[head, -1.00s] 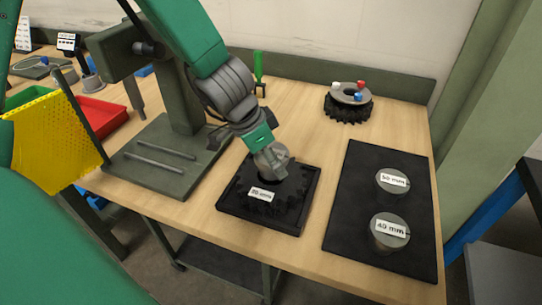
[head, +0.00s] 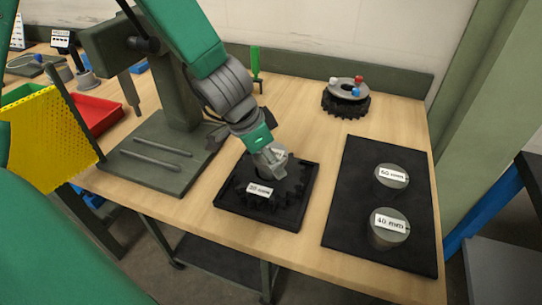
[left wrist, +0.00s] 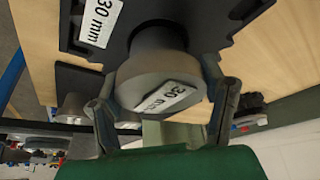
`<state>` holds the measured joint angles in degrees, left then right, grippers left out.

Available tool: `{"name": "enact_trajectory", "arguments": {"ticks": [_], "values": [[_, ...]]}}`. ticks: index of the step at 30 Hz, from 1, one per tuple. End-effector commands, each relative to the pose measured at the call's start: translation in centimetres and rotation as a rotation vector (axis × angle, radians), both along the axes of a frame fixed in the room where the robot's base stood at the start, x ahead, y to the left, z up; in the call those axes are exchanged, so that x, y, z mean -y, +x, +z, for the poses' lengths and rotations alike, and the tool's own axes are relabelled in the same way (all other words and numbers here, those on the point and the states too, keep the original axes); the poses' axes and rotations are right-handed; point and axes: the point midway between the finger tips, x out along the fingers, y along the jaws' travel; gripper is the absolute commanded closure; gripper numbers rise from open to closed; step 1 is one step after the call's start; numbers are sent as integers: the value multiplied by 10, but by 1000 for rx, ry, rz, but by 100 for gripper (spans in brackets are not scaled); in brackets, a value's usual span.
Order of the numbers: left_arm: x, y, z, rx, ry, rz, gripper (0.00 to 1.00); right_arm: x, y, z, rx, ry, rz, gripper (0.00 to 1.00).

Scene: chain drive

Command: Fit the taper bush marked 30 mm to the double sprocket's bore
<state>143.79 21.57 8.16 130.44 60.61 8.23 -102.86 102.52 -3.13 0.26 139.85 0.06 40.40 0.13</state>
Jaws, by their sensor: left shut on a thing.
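The taper bush (left wrist: 165,82) is a grey tapered cylinder with a white 30 mm label on its end face. My left gripper (head: 270,170) is shut on it, with one finger on each side in the left wrist view (left wrist: 163,108). The double sprocket (head: 286,192) is dark and toothed and lies in a square black tray (head: 262,220); a 30 mm label (head: 259,189) shows on it. The bush is over the sprocket's middle, and its narrow end points at it. I cannot tell whether it touches or enters the bore. My right gripper is not in view.
A black mat (head: 350,215) at right holds two grey bushes marked 50 mm (head: 391,178) and 40 mm (head: 389,228). A toothed part (head: 346,104) with coloured knobs stands at the back. A green press (head: 178,110) stands close left of the tray. Bare wood lies behind the tray.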

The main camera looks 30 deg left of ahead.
Motion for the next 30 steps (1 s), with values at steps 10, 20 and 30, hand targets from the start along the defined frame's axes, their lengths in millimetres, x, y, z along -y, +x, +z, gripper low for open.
{"name": "enact_trajectory", "arguments": {"ticks": [10,20,30], "values": [[0,1,-8,2,-1,-1,87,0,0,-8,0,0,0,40],[1,1,-16,2,-1,0,87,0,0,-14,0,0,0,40],[0,1,-20,2,-1,0,10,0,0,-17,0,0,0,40]]}}
